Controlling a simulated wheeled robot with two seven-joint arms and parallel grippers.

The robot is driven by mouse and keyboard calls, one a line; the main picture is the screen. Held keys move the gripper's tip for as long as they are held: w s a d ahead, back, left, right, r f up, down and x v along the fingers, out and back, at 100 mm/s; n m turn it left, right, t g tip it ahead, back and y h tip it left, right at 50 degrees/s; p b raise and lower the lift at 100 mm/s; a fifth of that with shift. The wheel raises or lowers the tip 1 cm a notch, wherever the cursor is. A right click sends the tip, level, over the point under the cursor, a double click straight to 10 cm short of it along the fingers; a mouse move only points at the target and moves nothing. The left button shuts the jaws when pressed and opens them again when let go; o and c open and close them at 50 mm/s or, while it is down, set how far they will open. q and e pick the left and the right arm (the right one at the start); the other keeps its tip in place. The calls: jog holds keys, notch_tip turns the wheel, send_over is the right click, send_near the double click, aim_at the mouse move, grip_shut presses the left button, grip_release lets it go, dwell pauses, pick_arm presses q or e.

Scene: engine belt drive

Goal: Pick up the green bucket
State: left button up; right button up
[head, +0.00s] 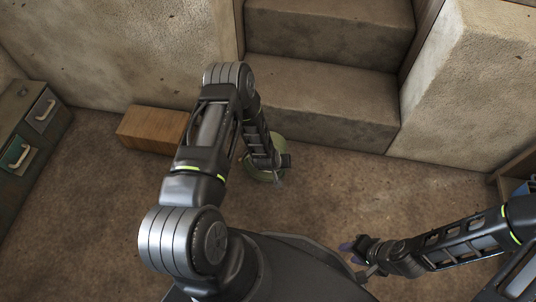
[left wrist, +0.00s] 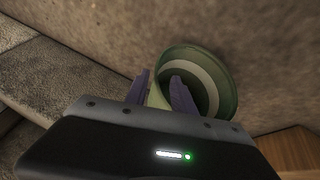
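The green bucket (head: 262,176) stands on the floor in front of the steps, partly hidden behind my left arm in the head view. In the left wrist view the bucket (left wrist: 222,88) shows its round open mouth, with a pale band inside. My left gripper (left wrist: 160,92) is at the bucket's near rim. Its purple fingers are apart, with one inside the mouth, one outside and the wall between them. I see no clear sign of them clamping. My right gripper (head: 354,253) is open and empty, low at the right, away from the bucket.
A wooden box (head: 153,129) lies against the wall left of the bucket. A green drawer cabinet (head: 38,130) stands at the far left. Stone steps (head: 320,104) rise behind the bucket. A shelf edge (head: 515,172) is at the right. The floor between is clear.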

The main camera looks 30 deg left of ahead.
pick_arm(q)
jog(key=b+x, duration=0.2)
jog(key=x, duration=0.3)
jog(key=shift+w+b, duration=0.15)
jog(key=shift+b, duration=0.15)
dwell(0.4)
grip_shut()
dwell(1.3)
